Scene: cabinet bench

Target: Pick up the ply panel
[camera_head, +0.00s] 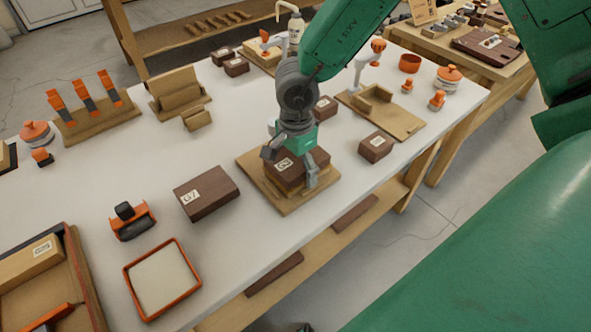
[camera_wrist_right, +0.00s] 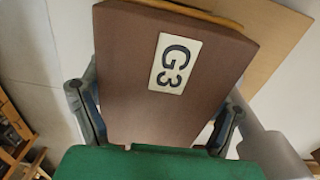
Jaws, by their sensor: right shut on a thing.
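The ply panel is a thin tan board (camera_head: 282,203) lying near the front edge of the white bench; part of it also shows in the right wrist view (camera_wrist_right: 287,45). A dark brown block labelled G3 (camera_head: 300,160) is over the panel and hides its middle. My right gripper (camera_head: 290,168) reaches down from above with a finger on either side of this block, shut on it. In the right wrist view the block (camera_wrist_right: 150,100) fills the space between the fingers. Whether the block touches the panel is unclear. My left gripper is not in view.
A larger brown block (camera_head: 207,193) lies left of the panel and a small one (camera_head: 376,147) right of it. A tan board with a raised piece (camera_head: 400,118) lies farther right. An orange-rimmed tray (camera_head: 162,280) is at front left. Bare white bench lies between them.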

